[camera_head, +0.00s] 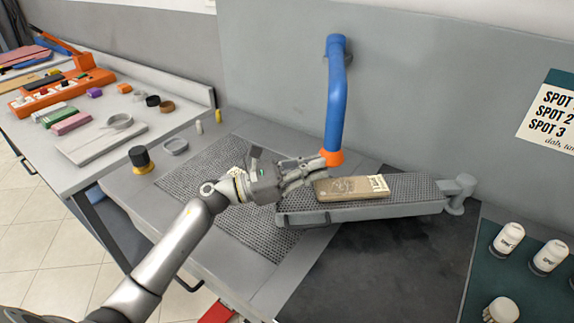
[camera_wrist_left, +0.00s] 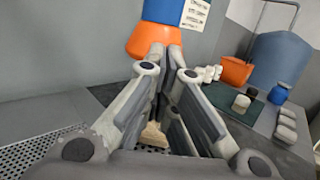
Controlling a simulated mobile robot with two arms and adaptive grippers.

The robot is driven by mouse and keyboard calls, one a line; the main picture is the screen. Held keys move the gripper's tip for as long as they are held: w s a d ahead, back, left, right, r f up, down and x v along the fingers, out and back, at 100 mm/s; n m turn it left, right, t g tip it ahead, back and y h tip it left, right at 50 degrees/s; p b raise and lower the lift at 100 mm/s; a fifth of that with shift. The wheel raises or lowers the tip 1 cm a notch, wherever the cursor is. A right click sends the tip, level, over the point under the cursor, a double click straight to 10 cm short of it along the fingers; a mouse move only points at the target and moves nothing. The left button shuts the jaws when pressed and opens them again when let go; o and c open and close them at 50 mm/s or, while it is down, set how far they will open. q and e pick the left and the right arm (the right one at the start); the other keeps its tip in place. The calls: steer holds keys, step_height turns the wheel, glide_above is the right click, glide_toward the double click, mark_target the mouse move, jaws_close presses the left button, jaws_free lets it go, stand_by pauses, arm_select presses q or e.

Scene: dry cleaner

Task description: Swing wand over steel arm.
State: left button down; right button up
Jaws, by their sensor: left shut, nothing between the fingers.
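The wand is a blue bent pipe (camera_head: 336,100) hanging from the back wall, with an orange end (camera_head: 331,157). In the left wrist view its orange end (camera_wrist_left: 152,38) is just beyond my fingertips. The steel arm (camera_head: 412,187) is a narrow perforated grey board on a pivot post at its right. A flat tan piece (camera_head: 352,188) with a pale label lies on it. My left gripper (camera_head: 322,167) is shut and empty beside the orange end, above the steel arm's left part. I cannot tell whether it touches the wand. My right gripper is not in view.
A perforated grey panel (camera_head: 205,170) lies under my left arm. White bottles (camera_head: 508,238) stand on a dark green mat at the right. A side table (camera_head: 85,165) at the left holds an orange rack (camera_head: 62,92) and small items. The dark surface in front of the steel arm is clear.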

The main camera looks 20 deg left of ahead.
arm_select(q)
steer(key=shift+w+d, duration=0.2)
steer(key=shift+d, duration=0.7)
steer(key=shift+w+d, duration=0.2)
steer(key=shift+d, duration=0.65)
